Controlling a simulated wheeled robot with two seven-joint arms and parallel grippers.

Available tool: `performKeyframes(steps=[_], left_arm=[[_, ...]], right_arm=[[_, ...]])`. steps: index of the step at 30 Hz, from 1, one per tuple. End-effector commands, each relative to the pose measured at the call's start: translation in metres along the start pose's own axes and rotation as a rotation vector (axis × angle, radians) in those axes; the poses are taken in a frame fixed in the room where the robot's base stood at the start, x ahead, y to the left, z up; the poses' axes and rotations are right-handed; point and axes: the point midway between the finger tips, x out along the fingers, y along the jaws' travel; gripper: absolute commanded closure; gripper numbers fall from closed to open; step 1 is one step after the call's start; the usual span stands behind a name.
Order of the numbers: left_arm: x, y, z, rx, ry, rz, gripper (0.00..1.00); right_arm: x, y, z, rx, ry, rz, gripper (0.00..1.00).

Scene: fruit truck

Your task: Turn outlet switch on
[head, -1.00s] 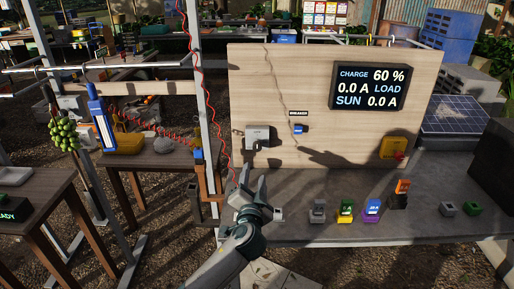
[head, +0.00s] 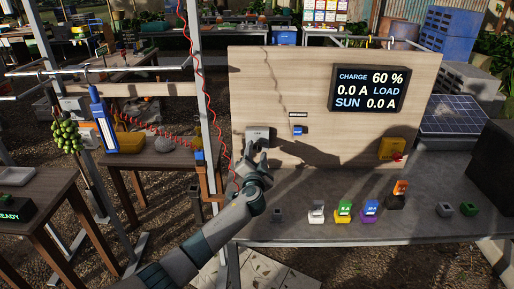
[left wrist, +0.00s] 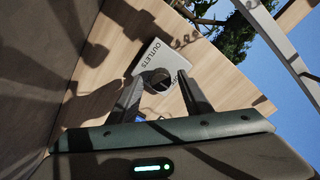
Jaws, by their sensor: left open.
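The outlet switch is a pale grey box (head: 257,132) on the lower left of the wooden board. In the left wrist view the box (left wrist: 158,57) bears the word OUTLETS and a round dark knob (left wrist: 157,80). My left gripper (head: 257,155) is open in front of the box, its fingers partly covering it in the head view. In the left wrist view the fingers of my left gripper (left wrist: 159,92) stand apart, one on each side of the knob. I cannot tell whether they touch it. My right gripper is not in view.
A blue breaker (head: 298,130) sits on the board (head: 310,65) right of the box. A display (head: 369,88) reads charge 60 %. Several coloured blocks stand on the grey counter (head: 300,230). A red cable (head: 203,90) hangs left of the board.

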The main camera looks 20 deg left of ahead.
Motion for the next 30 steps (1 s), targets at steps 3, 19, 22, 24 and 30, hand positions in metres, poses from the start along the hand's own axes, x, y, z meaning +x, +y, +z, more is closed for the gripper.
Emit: performKeyframes(steps=[3, 19, 22, 24, 30], left_arm=[[0.013, 0.0, -0.001, 0.002, -0.001, -0.001, 0.55], [0.029, 0.0, 0.0, 0.0, 0.0, 0.0, 0.55], [0.029, 0.0, 0.0, 0.0, 0.0, 0.0, 0.65], [0.029, 0.0, 0.0, 0.0, 0.0, 0.0, 0.82], [0.028, 0.0, 0.0, 0.001, 0.0, 0.0, 0.96]], right_arm=[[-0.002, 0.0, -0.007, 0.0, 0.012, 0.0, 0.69], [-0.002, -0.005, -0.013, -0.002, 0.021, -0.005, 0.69], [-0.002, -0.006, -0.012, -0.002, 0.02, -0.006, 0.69], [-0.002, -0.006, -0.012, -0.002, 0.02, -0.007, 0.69], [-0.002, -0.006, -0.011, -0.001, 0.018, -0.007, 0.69]])
